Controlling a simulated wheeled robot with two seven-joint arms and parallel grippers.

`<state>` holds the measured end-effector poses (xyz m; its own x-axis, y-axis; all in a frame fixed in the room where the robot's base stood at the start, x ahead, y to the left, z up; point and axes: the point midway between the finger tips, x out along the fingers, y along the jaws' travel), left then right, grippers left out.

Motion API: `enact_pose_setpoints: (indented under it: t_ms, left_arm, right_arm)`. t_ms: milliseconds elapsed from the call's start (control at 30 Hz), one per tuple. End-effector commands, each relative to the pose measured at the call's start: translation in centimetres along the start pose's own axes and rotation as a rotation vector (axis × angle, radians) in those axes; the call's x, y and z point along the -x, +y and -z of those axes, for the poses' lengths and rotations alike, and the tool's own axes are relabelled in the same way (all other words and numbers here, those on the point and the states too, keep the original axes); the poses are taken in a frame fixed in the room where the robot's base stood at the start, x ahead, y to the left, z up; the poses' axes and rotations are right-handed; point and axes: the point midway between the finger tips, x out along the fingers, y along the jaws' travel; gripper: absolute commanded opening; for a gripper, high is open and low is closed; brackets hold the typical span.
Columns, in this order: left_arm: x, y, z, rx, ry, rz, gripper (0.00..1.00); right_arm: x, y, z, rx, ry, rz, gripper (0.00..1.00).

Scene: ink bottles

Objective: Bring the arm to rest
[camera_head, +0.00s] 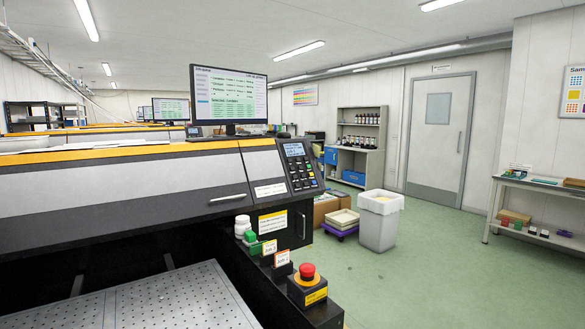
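Neither of my grippers nor my arms shows in the head view. A white bottle (242,225) stands on the black ledge at the front corner of the large printer (120,185). A small green item (250,237) is beside it, with small labelled holders (269,247) to its right.
A red emergency button (307,271) stands out at the printer's near corner. A perforated metal bed (150,302) lies at lower left. A grey bin (378,222) and cardboard boxes (325,207) stand beyond the printer. A side table (545,190) is at right. Green floor (440,270) between is clear.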

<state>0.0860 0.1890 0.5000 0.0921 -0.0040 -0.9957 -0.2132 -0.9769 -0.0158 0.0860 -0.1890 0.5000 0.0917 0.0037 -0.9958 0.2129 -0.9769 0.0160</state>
Motion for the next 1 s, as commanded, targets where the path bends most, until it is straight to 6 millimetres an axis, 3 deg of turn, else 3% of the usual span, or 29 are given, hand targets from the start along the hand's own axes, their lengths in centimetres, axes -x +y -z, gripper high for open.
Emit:
enact_pose_setpoints:
  t_ms: [600,667,800,1000]
  left_arm:
    - [0.00,0.03,0.04,0.000,0.000,0.000,1.00]
    - [0.00,0.03,0.04,0.000,0.000,0.000,1.00]
    - [0.00,0.04,0.05,0.000,0.000,-0.001,1.00]
    - [0.00,0.04,0.05,0.000,0.001,-0.001,1.00]
  right_arm:
    - [0.00,-0.03,-0.01,0.000,0.000,0.000,0.50]
    - [0.00,-0.03,-0.01,0.000,0.000,0.000,0.36]
    - [0.00,-0.03,-0.01,0.000,0.000,0.000,0.00]
    - [0.00,-0.03,-0.01,0.000,0.000,0.000,0.00]
